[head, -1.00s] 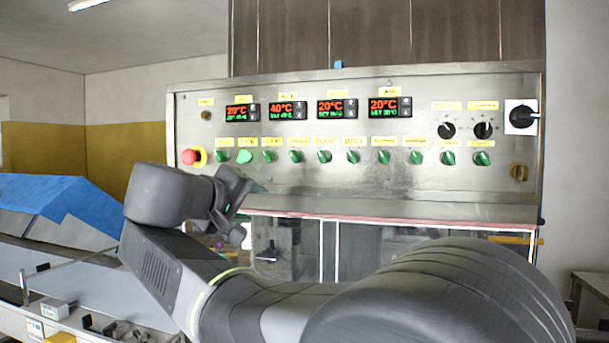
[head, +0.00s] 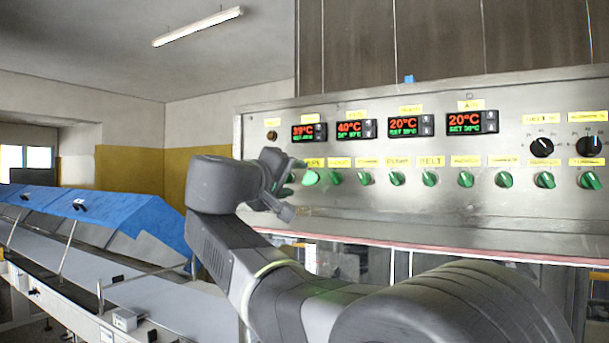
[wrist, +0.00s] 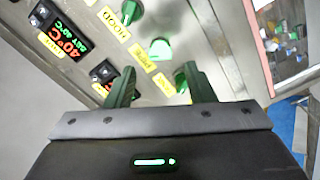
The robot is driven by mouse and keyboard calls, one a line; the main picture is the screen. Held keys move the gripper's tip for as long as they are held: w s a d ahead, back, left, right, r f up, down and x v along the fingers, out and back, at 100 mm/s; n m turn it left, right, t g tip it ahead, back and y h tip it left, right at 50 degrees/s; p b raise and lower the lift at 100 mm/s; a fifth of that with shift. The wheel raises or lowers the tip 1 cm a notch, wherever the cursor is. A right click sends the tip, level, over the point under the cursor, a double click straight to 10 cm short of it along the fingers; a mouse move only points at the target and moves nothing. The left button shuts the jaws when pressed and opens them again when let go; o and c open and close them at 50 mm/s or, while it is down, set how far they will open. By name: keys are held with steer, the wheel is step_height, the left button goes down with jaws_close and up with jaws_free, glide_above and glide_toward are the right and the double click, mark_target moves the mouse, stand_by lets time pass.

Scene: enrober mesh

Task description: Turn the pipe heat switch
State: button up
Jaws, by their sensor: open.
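A row of green rotary switches runs along the steel control panel (head: 400,210), each under a yellow label. In the wrist view my gripper (wrist: 160,84) is open with nothing held. A lit green switch (wrist: 160,48) lies ahead between the fingers, and another green switch (wrist: 183,80) shows close beside the right finger.
Several temperature displays (head: 402,126) sit above the switches. Black dials (head: 542,147) are at the panel's right. A conveyor with a blue cover (head: 120,215) stands at the left. A ledge with a reddish edge (head: 430,250) runs below the panel.

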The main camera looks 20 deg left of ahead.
mark_target(306, 179)
steer(key=w, duration=0.2)
steer(key=w+p, duration=0.1)
steer(key=w, duration=0.2)
steer(key=shift+w+d, duration=0.2)
steer(key=shift+w, duration=0.1)
steer(key=c, duration=1)
steer(key=shift+n, duration=0.3)
steer(key=n+p, duration=0.3)
steer(key=n, duration=0.2)
steer(key=shift+r, duration=0.1)
steer(key=n+p, duration=0.2)
steer(key=n, duration=0.2)
steer(key=shift+n+p, duration=0.45)
steer(key=shift+n, duration=0.55)
steer(key=shift+f+n, duration=0.2)
steer(key=shift+n, duration=0.1)
